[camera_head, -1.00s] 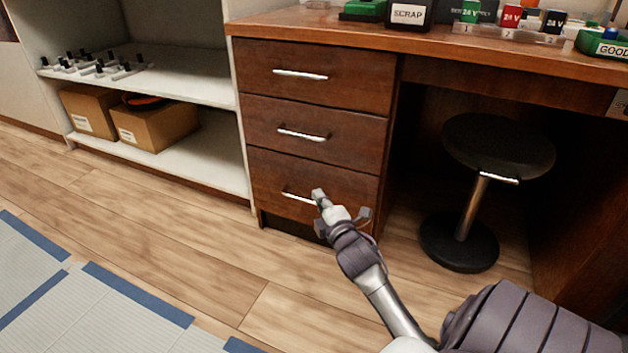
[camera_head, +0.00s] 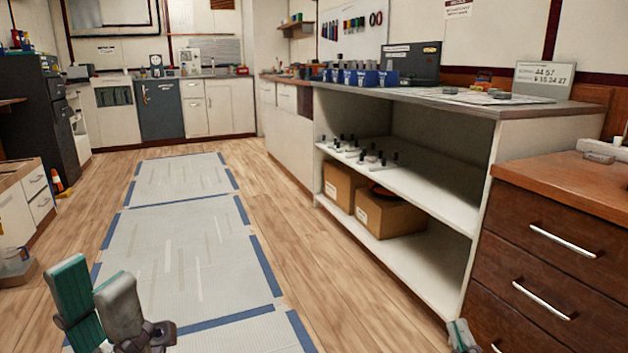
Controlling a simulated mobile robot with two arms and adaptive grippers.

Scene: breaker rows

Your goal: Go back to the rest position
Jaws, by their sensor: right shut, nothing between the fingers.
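My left gripper (camera_head: 92,278) shows at the bottom left of the head view, above the floor. Its two fingers, one teal-faced and one grey, point up and stand apart with nothing seen between them. My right gripper (camera_head: 462,336) shows only in part at the bottom edge, right of the middle. It is shut and empty, in front of the dark wooden drawer unit (camera_head: 497,262) and near the foot of the white shelf unit. It holds no drawer handle that I can see.
A white shelf unit (camera_head: 472,180) with cardboard boxes (camera_head: 388,217) stands on the right. The dark drawers beside it are closed. Grey mats (camera_head: 180,240) with blue edges lie on the open wooden floor. A low cabinet (camera_head: 38,190) stands on the left.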

